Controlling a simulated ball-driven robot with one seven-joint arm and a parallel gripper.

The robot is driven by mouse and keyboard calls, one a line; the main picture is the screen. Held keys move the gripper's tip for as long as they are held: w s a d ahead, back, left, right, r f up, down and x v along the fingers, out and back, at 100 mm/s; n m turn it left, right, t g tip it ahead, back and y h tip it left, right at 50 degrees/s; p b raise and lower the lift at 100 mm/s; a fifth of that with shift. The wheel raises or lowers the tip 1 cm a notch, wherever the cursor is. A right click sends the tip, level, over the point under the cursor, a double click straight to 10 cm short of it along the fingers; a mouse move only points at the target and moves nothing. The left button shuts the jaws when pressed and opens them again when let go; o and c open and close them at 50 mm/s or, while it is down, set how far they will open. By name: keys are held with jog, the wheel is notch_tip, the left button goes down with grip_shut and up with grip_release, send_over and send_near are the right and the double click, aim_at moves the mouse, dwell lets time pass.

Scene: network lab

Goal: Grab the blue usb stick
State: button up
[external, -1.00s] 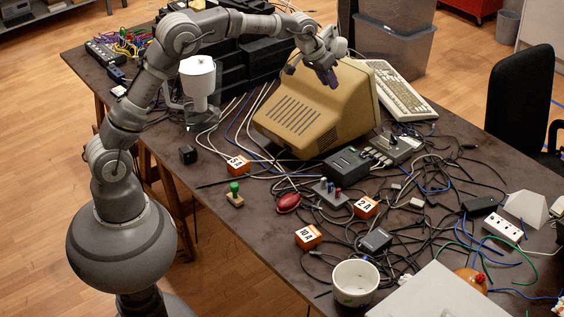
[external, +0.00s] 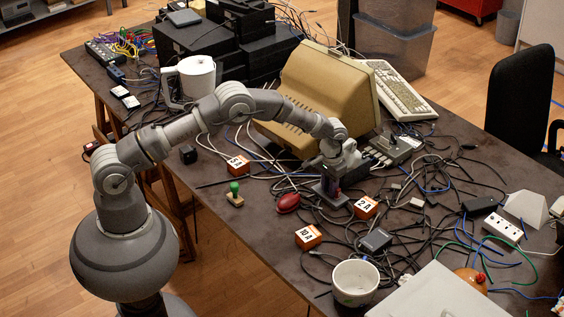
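A small grey stand (external: 343,202) sits on the dark table, between the red oval object and the orange "2A" block. My gripper (external: 331,188) points down right over this stand, its fingers down among the small upright sticks there. A bit of red (external: 338,189) shows beside the fingers. The blue usb stick cannot be made out clearly, as my gripper covers most of the stand's top. Whether the fingers are apart or closed on a stick is too small to tell.
Beside the stand lie the red oval object (external: 288,203) and the orange "2A" block (external: 366,207). A beige monitor (external: 318,95) and a dark box (external: 347,163) stand close behind. Loose cables cover the table to the right. A white cup (external: 355,284) stands in front.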

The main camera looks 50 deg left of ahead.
grip_shut()
